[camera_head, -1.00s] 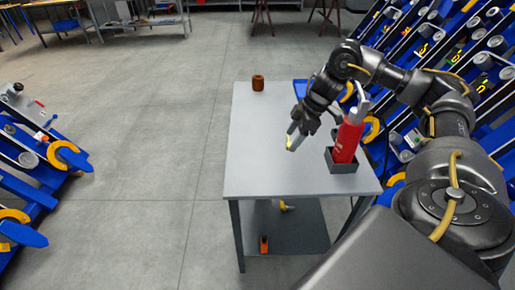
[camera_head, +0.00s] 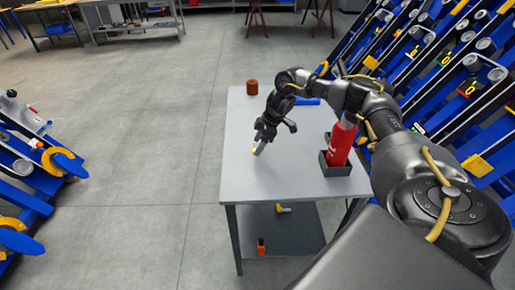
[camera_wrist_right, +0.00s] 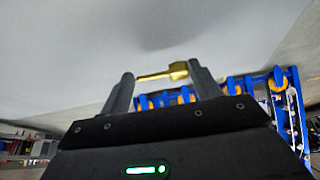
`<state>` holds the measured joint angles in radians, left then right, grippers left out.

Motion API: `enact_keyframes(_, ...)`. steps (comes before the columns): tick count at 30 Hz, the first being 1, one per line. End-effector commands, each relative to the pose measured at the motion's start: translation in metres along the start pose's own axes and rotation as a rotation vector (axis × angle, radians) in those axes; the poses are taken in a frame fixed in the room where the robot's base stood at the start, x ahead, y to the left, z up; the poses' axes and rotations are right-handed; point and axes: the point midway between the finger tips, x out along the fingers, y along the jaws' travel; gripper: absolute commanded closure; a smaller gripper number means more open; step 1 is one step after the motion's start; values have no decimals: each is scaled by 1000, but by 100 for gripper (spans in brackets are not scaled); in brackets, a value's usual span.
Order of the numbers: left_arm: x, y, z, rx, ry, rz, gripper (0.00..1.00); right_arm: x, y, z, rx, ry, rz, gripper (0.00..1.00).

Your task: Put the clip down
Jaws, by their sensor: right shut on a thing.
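The clip (camera_wrist_right: 178,71) is a small gold-yellow piece. In the right wrist view it spans the gap between the two dark fingers of my right gripper (camera_wrist_right: 152,80), which is shut on it. In the head view my right gripper (camera_head: 259,148) points down over the left-middle part of the grey table (camera_head: 240,180). Only a tiny yellow spot of the clip shows at its fingertips there. I cannot tell whether the clip touches the tabletop. My left gripper is in neither view.
A red bottle-like canister (camera_head: 341,142) stands in a dark holder (camera_head: 338,170) right of the gripper. A brown cylinder (camera_head: 252,87) stands at the table's far left corner, and a blue object (camera_head: 308,101) lies at the back. The table's front left is clear.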

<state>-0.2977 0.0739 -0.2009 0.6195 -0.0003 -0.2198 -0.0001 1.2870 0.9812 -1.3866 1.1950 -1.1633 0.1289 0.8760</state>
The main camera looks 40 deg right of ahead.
Motion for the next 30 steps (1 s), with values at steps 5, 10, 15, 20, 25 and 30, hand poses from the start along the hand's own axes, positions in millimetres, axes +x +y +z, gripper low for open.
enact_keyframes(5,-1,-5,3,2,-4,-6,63,6,3,-1,0,0,0,59)
enact_keyframes(10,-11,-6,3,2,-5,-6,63,26,6,5,2,-3,-2,59)
enact_keyframes(15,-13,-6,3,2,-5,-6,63,35,6,9,0,-1,1,59)
enact_keyframes(20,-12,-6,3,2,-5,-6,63,36,6,9,0,0,1,59)
enact_keyframes(25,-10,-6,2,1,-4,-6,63,40,6,11,0,0,0,59)
enact_keyframes(30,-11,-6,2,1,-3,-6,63,39,6,11,-1,0,1,20)
